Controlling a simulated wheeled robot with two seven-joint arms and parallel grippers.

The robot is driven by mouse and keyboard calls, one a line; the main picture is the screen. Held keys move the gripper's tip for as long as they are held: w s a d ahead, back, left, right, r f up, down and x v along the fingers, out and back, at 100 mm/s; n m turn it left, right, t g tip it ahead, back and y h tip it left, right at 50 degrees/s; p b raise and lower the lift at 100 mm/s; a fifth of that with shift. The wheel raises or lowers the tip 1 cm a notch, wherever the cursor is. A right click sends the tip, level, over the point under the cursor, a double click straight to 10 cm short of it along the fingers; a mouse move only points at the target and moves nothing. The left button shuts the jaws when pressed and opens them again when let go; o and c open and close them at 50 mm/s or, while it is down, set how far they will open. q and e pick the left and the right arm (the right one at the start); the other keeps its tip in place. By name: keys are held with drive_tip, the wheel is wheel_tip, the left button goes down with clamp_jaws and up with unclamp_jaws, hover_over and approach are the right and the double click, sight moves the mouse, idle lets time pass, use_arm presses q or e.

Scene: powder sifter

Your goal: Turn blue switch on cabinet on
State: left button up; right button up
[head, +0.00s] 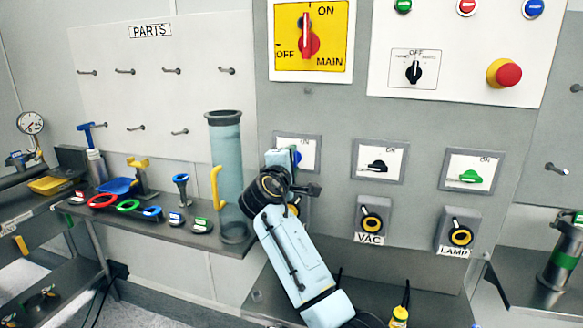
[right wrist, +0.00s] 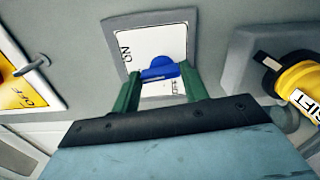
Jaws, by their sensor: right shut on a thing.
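The blue switch (right wrist: 158,70) sits on a white plate (right wrist: 150,43) in a grey frame on the cabinet front. In the right wrist view, "ON" is printed near one edge of the plate. My right gripper (right wrist: 161,79) has its green fingers on either side of the blue handle and is shut on it. In the head view only a small blue part of the switch (head: 297,157) shows beside my right gripper (head: 287,160), which hides the rest. I cannot tell whether the switch is on or off. My left gripper is not in view.
A tall clear cylinder (head: 227,170) stands close on the left. The yellow MAIN switch panel (head: 290,40) is above.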

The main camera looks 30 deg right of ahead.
drive_tip(key=shift+f+m, duration=0.1)
drive_tip(key=shift+m, duration=0.5)
drive_tip(key=shift+b, duration=0.35)
drive_tip(key=o, duration=1)
drive_tip(key=shift+s+a, duration=0.1)
drive_tip(key=b+v, duration=0.1)
drive_tip(key=v, duration=1.2)
drive_tip(key=shift+a, duration=0.1)
